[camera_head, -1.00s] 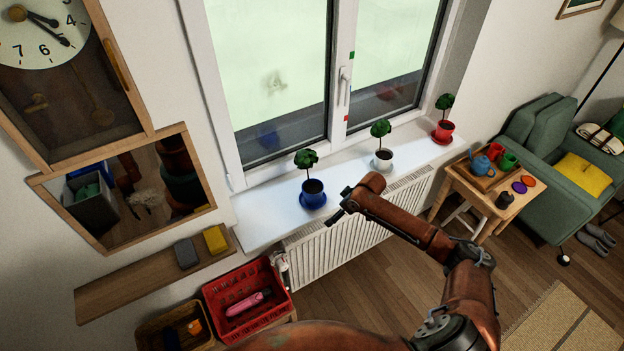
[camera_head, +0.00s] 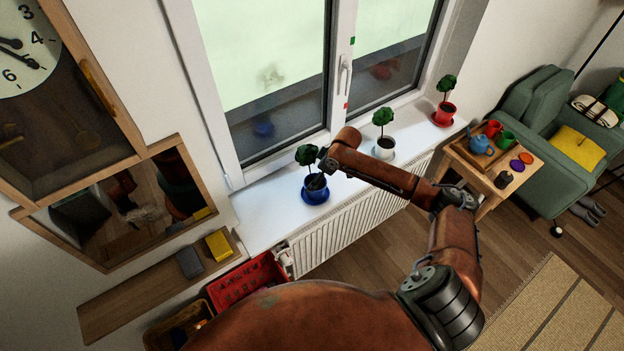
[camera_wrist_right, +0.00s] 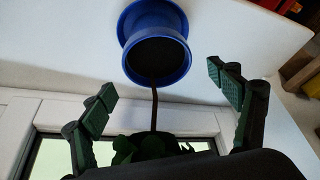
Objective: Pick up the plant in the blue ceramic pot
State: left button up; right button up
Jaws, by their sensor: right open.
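The plant in the blue ceramic pot (camera_head: 316,193) stands upright on the white windowsill, on a blue saucer, with a round green crown (camera_head: 306,155) on a thin stem. In the right wrist view the blue pot (camera_wrist_right: 157,57) shows upside down, with dark soil and the stem running down between the fingers. My right gripper (camera_head: 321,167) is open at the plant, beside its crown and above the pot. In the wrist view its fingers (camera_wrist_right: 160,80) are spread either side of the stem, with no visible contact. My left gripper is not in view.
A plant in a white pot (camera_head: 385,148) and one in a red pot (camera_head: 444,115) stand further right on the sill. The window (camera_head: 345,75) is behind, the radiator (camera_head: 350,221) below. A wooden shelf (camera_head: 125,303) and red crate (camera_head: 237,284) are lower left.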

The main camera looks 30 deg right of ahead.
jog(key=p+x, duration=0.1)
jog(key=x, duration=0.3)
jog(key=shift+w+f, duration=0.1)
jog(key=shift+f, duration=0.3)
jog(key=c, duration=2)
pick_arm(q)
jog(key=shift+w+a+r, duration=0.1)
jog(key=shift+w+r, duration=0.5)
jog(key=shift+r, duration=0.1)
pick_arm(e)
jog(key=shift+w+r, duration=0.1)
jog(key=shift+w, duration=0.05)
jog(key=shift+c, duration=0.3)
